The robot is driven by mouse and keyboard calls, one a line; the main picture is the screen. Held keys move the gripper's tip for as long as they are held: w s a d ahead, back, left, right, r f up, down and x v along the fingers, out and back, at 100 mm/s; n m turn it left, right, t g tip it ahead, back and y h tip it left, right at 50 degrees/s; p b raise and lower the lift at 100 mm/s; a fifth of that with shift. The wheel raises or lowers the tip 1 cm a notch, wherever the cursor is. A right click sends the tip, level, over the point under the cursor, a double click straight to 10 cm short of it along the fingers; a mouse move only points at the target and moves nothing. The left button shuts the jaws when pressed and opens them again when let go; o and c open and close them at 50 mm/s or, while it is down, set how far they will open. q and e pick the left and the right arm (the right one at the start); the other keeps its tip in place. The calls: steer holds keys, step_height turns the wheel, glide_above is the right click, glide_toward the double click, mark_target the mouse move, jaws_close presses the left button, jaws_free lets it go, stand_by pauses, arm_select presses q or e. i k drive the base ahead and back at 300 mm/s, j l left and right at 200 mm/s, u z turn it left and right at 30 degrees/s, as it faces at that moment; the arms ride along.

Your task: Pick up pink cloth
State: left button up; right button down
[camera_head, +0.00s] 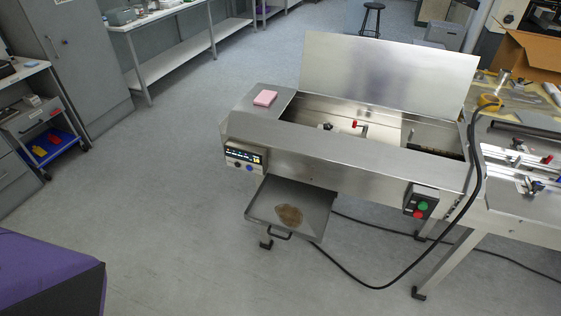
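The pink cloth (265,98) lies folded and flat on the left end of the flow wrapper's steel top (330,142). It is near the open hatch, and nothing covers it. Neither of my grippers shows in the head view.
The wrapper's lid (390,75) stands raised behind its open bay. A drawer (290,208) with a brown patch juts out below the front. A black cable (400,268) runs along the floor. A purple-topped block (45,270) is at lower left. Floor left of the machine is clear.

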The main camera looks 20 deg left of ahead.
mark_target(265, 97)
steer(key=j+z, duration=0.15)
steer(key=z, duration=0.3)
steer(key=j+z, duration=0.2)
steer(key=z, duration=0.25)
steer(key=j+z, duration=0.3)
steer(key=j, duration=0.25)
steer(key=j+z, duration=0.25)
steer(key=j, duration=0.25)
steer(key=k+j+z, duration=0.1)
steer(key=j, duration=0.25)
steer(key=k+j, duration=0.1)
steer(key=j, duration=0.25)
steer(key=k+j+z, duration=0.15)
steer(key=j, duration=0.2)
